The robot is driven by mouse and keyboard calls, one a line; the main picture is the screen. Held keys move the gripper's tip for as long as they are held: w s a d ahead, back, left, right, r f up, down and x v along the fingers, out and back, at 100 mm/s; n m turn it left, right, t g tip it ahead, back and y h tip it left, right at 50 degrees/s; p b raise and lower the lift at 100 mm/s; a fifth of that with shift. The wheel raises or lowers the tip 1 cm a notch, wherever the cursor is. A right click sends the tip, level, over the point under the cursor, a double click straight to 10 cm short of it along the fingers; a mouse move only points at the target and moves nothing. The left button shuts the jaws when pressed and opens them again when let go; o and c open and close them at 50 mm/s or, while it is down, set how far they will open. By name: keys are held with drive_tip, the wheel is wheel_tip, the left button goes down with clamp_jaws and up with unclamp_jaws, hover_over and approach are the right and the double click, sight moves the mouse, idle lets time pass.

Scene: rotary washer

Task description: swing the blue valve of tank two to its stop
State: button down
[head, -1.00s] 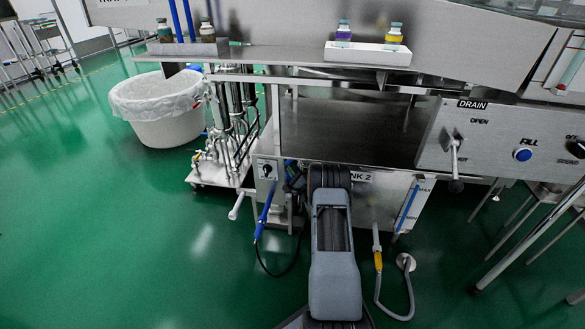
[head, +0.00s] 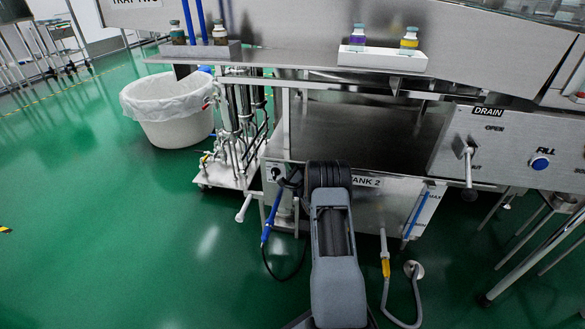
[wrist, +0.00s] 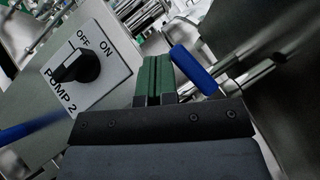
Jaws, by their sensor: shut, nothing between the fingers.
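The blue valve handle (wrist: 193,68) shows in the wrist view as a short blue grip, tilted, just right of my fingertips. My gripper (wrist: 157,62) has its green fingers shut together with nothing between them. The fingers are close beside the blue handle; I cannot tell whether they touch it. In the head view, tank two (head: 390,203) is the steel box with the partly covered "TANK 2" label, behind my arm. My arm hides the gripper there, and I cannot make out the valve handle clearly.
The Pump 2 switch (wrist: 88,67) is left of my fingers. A blue-handled wand (head: 270,217) with a black hose hangs left of my arm. A yellow-fitted hose (head: 386,268) hangs right. A white-lined bin (head: 170,120) stands left; green floor is open at front left.

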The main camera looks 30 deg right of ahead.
drive_tip(key=shift+w+a+r, duration=0.1)
drive_tip(key=shift+a+r, duration=0.05)
drive_tip(key=shift+r, duration=0.2)
idle(0.5)
